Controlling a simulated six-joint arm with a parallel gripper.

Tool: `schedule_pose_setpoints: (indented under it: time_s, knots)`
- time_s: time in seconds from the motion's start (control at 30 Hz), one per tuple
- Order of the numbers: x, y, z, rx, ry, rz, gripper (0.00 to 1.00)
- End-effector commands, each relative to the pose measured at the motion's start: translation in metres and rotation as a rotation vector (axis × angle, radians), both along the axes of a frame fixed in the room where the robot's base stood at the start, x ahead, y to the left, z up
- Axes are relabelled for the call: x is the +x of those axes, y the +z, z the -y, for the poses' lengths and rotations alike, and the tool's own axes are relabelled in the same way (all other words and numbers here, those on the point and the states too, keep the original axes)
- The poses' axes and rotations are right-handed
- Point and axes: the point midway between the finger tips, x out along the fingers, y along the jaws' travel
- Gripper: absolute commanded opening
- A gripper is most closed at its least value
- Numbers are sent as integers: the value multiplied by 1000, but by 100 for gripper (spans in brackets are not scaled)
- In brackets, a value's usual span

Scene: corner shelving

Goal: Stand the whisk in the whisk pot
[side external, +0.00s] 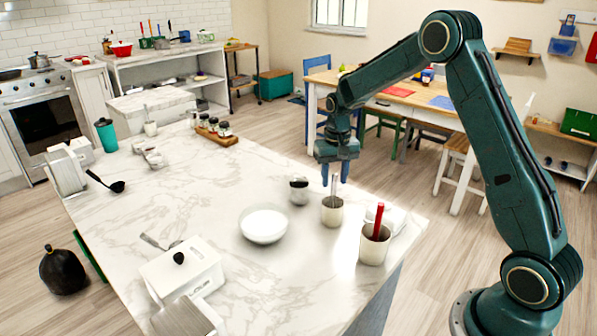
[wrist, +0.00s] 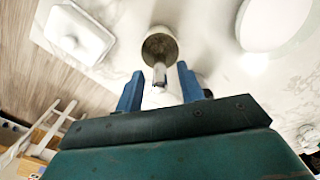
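A slim metal-grey handle (side external: 334,188), seemingly the whisk's, stands nearly upright in a cream pot (side external: 332,217). Its lower end is hidden inside the pot, so I cannot see the whisk head. The wrist view shows the pot (wrist: 160,33) from above, with the handle (wrist: 160,75) rising toward the camera. My gripper (side external: 335,178) points down above this pot. In the wrist view my gripper (wrist: 158,78) is open, its two blue fingers apart on either side of the handle's top. I see no clear contact between fingers and handle.
A larger cream pot (side external: 372,250) with a red-handled utensil stands close in front and right. A white lidded dish (side external: 394,219), a white bowl (side external: 264,225) and a small jar (side external: 299,195) stand nearby.

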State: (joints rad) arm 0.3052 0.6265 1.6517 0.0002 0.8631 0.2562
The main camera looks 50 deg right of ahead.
Motion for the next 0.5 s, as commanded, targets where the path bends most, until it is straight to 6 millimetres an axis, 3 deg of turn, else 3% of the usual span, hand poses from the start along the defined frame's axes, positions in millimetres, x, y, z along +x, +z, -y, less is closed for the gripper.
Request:
schedule_pose_setpoints:
  time_s: [0.5]
  knots:
    - [1, 8, 0, -1, 0, 3, 40]
